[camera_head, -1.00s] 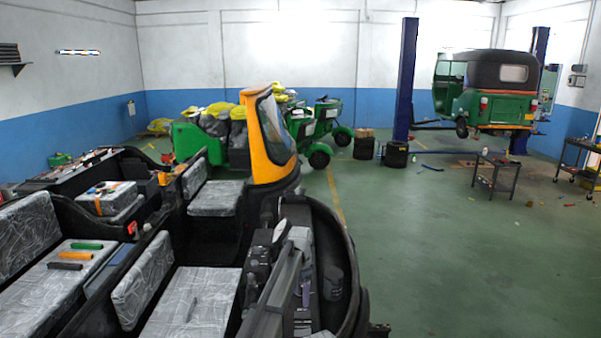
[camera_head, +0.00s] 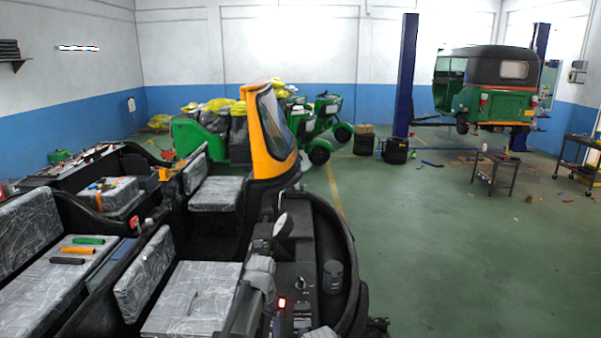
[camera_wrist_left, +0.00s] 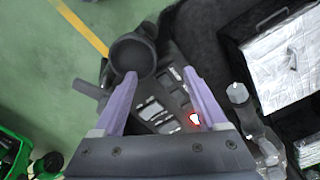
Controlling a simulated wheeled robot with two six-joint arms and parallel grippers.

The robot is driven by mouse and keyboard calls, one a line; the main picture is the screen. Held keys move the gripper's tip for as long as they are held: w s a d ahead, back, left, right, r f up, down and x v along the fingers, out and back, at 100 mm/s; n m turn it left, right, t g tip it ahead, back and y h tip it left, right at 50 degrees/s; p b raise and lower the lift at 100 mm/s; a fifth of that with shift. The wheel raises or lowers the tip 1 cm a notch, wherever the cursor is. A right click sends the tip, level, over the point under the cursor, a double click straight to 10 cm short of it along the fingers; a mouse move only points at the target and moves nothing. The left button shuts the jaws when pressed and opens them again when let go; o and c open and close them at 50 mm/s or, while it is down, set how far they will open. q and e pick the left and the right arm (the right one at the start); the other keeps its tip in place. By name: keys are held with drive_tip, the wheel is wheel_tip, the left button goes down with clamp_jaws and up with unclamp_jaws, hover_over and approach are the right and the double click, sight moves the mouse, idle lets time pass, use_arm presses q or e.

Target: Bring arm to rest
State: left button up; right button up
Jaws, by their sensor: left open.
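My left gripper (camera_wrist_left: 160,85) shows in the left wrist view with its two pale purple fingers apart. Nothing is held between them. Below the fingers is the dark dashboard (camera_wrist_left: 165,105) of an open rickshaw, with grey switches and a lit red lamp (camera_wrist_left: 194,119) close to the right finger. In the head view the same red lamp (camera_head: 282,302) is lit on the dashboard. A dark grey part that looks like my left arm (camera_head: 245,308) lies low in the head view, by the dashboard's left side. My right gripper is in neither view.
A wrapped seat (camera_head: 190,295) lies left of the dashboard, with tools on another seat (camera_head: 60,270). A green rickshaw (camera_head: 490,95) is raised by blue lift posts (camera_head: 405,80).

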use_arm(q)
drive_tip(key=s+a+n, duration=0.3)
drive_tip(key=s+a, duration=0.1)
drive_tip(key=s, duration=0.6)
drive_tip(key=s+a+n, duration=0.3)
drive_tip(key=s+n, duration=0.1)
drive_tip(key=s, duration=0.6)
drive_tip(key=s+d+f+m+y+b, duration=0.1)
drive_tip(key=s+d+f+m+b, duration=0.3)
drive_tip(key=d+f+b, duration=0.7)
drive_tip(key=shift+f+g+b, duration=0.3)
drive_tip(key=shift+f+b, duration=0.35)
drive_tip(key=shift+b, duration=0.1)
drive_tip(key=shift+s+a, duration=0.1)
